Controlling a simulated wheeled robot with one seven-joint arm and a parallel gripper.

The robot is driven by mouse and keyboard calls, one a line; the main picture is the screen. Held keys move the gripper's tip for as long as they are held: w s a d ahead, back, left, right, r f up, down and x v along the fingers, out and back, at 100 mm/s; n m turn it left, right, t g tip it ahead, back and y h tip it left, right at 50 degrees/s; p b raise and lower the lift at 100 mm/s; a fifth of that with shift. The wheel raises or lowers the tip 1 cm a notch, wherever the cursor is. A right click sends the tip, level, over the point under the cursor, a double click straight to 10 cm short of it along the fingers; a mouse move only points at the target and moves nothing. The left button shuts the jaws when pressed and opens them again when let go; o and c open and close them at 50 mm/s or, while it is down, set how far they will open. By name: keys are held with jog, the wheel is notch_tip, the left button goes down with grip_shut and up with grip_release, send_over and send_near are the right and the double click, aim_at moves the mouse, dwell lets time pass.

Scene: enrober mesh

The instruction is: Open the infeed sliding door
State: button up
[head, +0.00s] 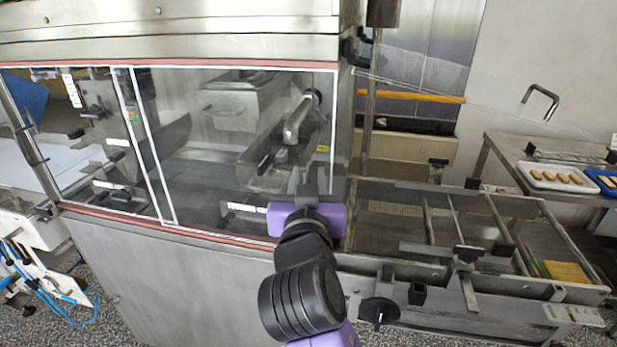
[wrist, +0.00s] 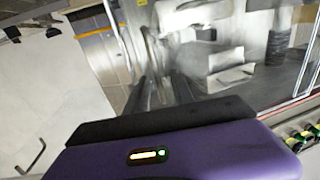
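The machine's clear sliding door panel (head: 235,140) has white edging and sits in a red-lined frame. It overlaps a second clear panel (head: 85,140) at the left, and no open gap shows between them. My gripper (head: 318,180) is in front of the door's right edge, near the frame's corner post. In the wrist view, my gripper's two dark fingers (wrist: 162,90) stand apart, with no object clearly held between them. Any handle at the right edge is hidden by my gripper, and I cannot tell whether the fingers touch the door.
A mesh conveyor (head: 395,222) with metal crossbars extends right of the machine. A side table (head: 500,150) at the far right bears a white tray (head: 535,183) of brown pieces and a blue tray (head: 596,176).

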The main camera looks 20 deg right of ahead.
grip_shut()
dwell(1.3)
